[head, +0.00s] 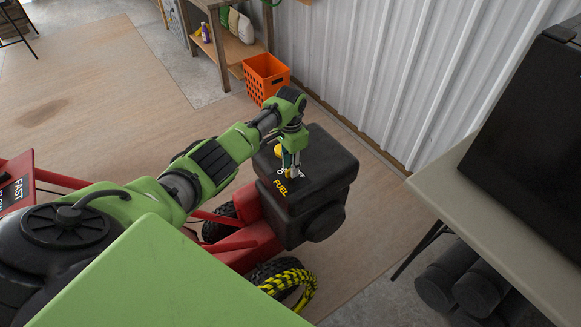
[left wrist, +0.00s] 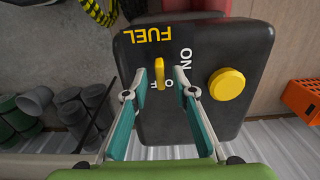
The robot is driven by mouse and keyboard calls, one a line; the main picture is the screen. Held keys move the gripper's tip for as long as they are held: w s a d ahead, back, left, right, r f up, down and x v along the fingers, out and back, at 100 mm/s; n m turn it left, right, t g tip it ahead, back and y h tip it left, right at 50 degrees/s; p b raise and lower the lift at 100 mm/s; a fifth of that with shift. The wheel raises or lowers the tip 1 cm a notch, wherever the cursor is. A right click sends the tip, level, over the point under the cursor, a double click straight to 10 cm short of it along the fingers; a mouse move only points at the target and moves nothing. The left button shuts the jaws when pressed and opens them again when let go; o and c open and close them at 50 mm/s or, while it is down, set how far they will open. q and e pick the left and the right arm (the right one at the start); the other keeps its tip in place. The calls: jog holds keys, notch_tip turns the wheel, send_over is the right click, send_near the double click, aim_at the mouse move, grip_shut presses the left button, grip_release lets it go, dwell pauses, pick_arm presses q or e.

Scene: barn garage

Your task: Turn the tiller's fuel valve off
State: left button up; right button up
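The tiller's black engine box (head: 330,150) carries a yellow "FUEL" label with white ON and OFF marks. The fuel valve is a small yellow lever (left wrist: 160,72) by those marks in the left wrist view. Its lower end lies near the OFF letters, which are partly hidden; I cannot tell its setting for sure. My left gripper (head: 289,172) is over the box top. In the left wrist view its two teal-padded fingers are apart, with the lever at the gap between their tips. I cannot tell whether they touch it. My right gripper is not in view.
A round yellow cap (left wrist: 227,84) sits on the box beside the valve. An orange crate (head: 265,77) stands by the corrugated wall behind. A table (head: 470,190) with a black case is at the right, with dark cylinders below. Open floor lies at the upper left.

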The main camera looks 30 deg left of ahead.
pick_arm(q)
notch_tip(320, 180, up, 11)
dwell(0.3)
dwell(0.5)
